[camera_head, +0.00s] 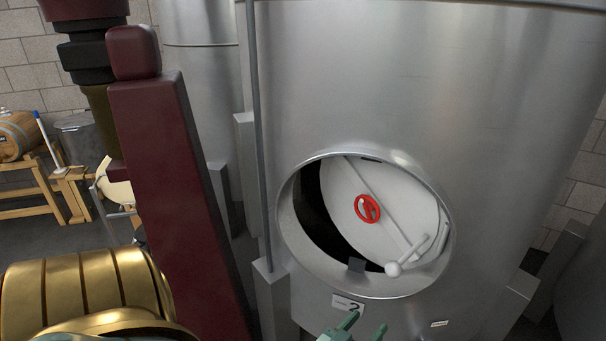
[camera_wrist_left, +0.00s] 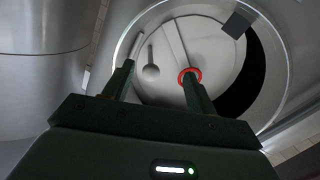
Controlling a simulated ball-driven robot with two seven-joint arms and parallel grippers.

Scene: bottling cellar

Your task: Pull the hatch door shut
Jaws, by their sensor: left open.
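The white round hatch door (camera_head: 345,215) sits tilted inside the round opening of a large steel tank. A dark crescent gap shows along its left side in the head view, so it stands ajar. It carries a red handwheel (camera_head: 368,208) and, at lower right, a lever with a pale ball knob (camera_head: 393,269). My left gripper (camera_head: 363,331) is open and empty, below the hatch at the bottom edge of the picture. In the left wrist view its fingers (camera_wrist_left: 158,78) point up at the door (camera_wrist_left: 215,48); the knob (camera_wrist_left: 151,72) appears between them, apparently apart. My right gripper is out of view.
The hatch rim (camera_head: 375,288) and a small label (camera_head: 347,303) lie just above my left gripper. A vertical pipe (camera_head: 258,130) runs down left of the hatch. A wooden barrel (camera_head: 17,134) rests on a stand at the far left.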

